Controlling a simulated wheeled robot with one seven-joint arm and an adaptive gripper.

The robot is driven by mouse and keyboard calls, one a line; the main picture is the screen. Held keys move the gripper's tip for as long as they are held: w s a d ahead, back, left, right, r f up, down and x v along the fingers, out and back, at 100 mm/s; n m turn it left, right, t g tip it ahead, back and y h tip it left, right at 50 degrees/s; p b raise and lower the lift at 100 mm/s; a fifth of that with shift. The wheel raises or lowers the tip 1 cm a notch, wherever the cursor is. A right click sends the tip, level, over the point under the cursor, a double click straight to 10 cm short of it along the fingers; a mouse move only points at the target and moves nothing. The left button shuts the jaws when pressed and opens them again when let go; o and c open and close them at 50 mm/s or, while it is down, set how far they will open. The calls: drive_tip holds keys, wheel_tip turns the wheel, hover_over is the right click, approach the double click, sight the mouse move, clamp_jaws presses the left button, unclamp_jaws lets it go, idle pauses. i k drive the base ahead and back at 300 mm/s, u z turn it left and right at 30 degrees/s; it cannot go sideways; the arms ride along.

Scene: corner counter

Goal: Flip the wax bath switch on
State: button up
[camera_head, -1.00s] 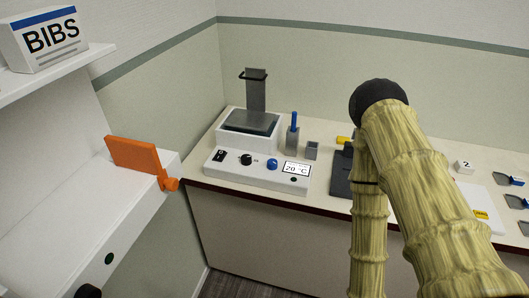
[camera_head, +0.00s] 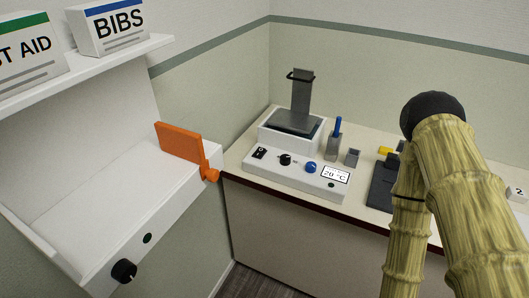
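The wax bath (camera_head: 292,139) is a white device with a grey tray and an upright grey plate, standing on the corner counter. Its front panel carries a black rocker switch (camera_head: 260,153) at the left, a black knob (camera_head: 285,159), a blue knob (camera_head: 310,168) and a display (camera_head: 336,174) reading about 20 °C. I cannot tell the switch's position at this size. My bamboo-textured arm is at the right, apart from the wax bath. My gripper cannot be made out.
A white wall unit with an orange flap (camera_head: 180,142) stands left of the counter (camera_head: 240,160). A shelf above holds a BIBS box (camera_head: 108,27) and a first aid box (camera_head: 28,55). A grey holder with a blue-handled tool (camera_head: 335,140) and a small grey cup (camera_head: 352,158) stand right of the bath.

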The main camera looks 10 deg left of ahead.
sight(260, 150)
drive_tip(key=k, duration=1)
drive_tip(key=z, duration=1.2)
drive_tip(key=i, duration=1.15)
drive_tip(key=u, duration=2.35)
